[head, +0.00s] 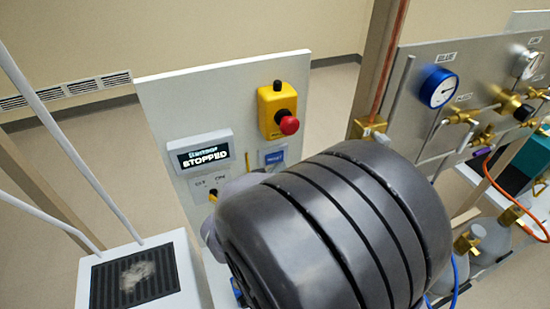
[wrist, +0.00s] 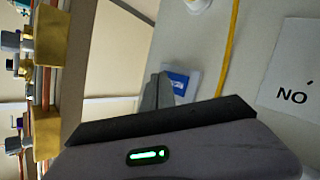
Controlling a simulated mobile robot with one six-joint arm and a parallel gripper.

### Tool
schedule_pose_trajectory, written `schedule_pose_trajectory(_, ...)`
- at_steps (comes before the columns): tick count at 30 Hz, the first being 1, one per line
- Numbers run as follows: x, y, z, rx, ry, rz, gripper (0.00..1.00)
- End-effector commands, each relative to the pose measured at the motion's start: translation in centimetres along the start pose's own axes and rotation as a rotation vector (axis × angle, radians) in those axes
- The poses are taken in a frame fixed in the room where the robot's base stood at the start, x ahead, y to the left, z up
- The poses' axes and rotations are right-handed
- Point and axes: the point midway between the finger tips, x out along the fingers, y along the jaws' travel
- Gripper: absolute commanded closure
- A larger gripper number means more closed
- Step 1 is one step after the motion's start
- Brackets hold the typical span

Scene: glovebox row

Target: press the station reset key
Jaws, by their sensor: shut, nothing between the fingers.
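The station panel (head: 185,100) is a pale upright board. Its blue reset key (head: 275,157) sits below the yellow stop box, at the upper edge of my dark arm link. In the wrist view the blue key (wrist: 177,82) shows beside the grey fingers of my gripper (wrist: 159,80), which partly cover its surround. The fingers are shut and empty, with their tips close to the key; I cannot tell whether they touch it. The display (head: 205,153) reads "STOPPED". In the head view my arm hides most of the gripper.
A yellow box with a red stop button (head: 289,124) is just above the key. A switch (head: 213,195) sits below the display. A gauge panel with brass valves (head: 440,90) stands at right.

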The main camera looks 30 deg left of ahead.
Motion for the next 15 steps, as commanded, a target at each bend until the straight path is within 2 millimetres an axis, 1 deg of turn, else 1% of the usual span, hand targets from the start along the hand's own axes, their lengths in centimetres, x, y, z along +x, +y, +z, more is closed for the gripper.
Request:
schedule_pose_trajectory(7,0.54,-0.35,-0.47,0.001,0.000,0.000,1.00)
schedule_pose_trajectory(15,0.58,-0.41,-0.42,0.000,0.000,0.000,1.00)
